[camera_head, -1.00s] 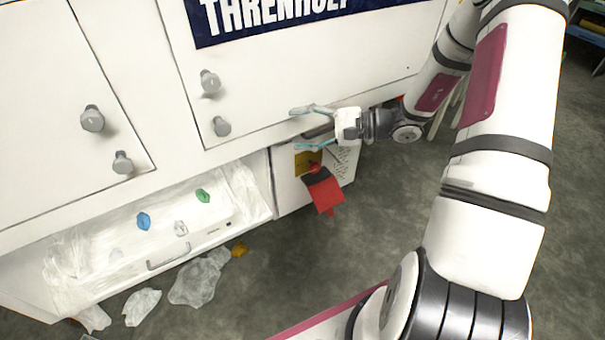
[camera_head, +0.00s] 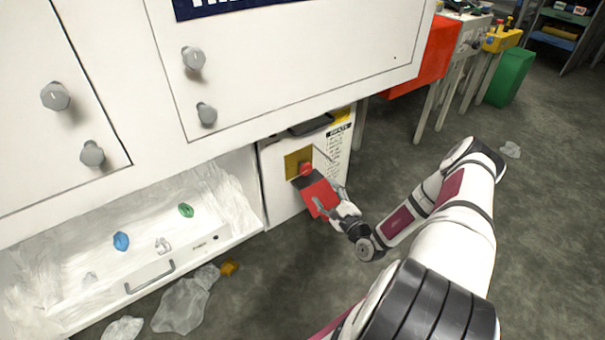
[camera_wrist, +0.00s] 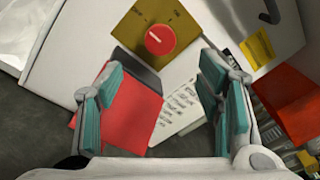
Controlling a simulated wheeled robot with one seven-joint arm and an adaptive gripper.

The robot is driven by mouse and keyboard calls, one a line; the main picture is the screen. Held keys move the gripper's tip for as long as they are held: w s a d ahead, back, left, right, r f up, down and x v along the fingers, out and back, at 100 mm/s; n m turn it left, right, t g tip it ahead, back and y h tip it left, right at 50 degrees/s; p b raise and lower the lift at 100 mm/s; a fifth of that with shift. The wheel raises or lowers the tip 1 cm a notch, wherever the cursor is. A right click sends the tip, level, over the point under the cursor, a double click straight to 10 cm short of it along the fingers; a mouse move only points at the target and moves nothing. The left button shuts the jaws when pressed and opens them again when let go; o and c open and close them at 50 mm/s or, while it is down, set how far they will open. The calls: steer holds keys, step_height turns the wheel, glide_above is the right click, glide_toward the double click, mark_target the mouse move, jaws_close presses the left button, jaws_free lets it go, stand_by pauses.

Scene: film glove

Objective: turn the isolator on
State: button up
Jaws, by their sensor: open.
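The isolator is a red round knob (camera_head: 306,169) on a yellow plate (camera_head: 291,163), set in the front of a low white cabinet (camera_head: 278,196). In the wrist view the red knob (camera_wrist: 160,40) carries a pale bar and sits on the yellow plate (camera_wrist: 172,18), ahead of my gripper. A red tag (camera_head: 318,194) with a dark top hangs just below the knob. My gripper (camera_head: 330,202) is open beside the tag's lower part. In the wrist view its teal-padded fingers (camera_wrist: 165,95) stand apart, with the red tag (camera_wrist: 128,118) between them near the left finger; contact cannot be told.
A white printed label (camera_wrist: 180,108) is right of the tag. The large white cabinet (camera_head: 290,60) with grey knobs overhangs above. A plastic-lined open bay (camera_head: 235,195) lies left. Plastic scraps (camera_head: 185,305) lie on the floor. The floor to the right is mostly clear.

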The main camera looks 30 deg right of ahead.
mark_target(307, 171)
steer(key=w+b, duration=0.1)
steer(key=w, duration=0.3)
steer(key=w+b, duration=0.2)
steer(key=w, duration=0.3)
steer(key=w+d+b, duration=0.1)
steer(key=w+b, duration=0.1)
steer(key=w, duration=0.2)
steer(key=shift+w+r, duration=0.1)
steer(key=shift+w, duration=0.05)
steer(key=c, duration=1.2)
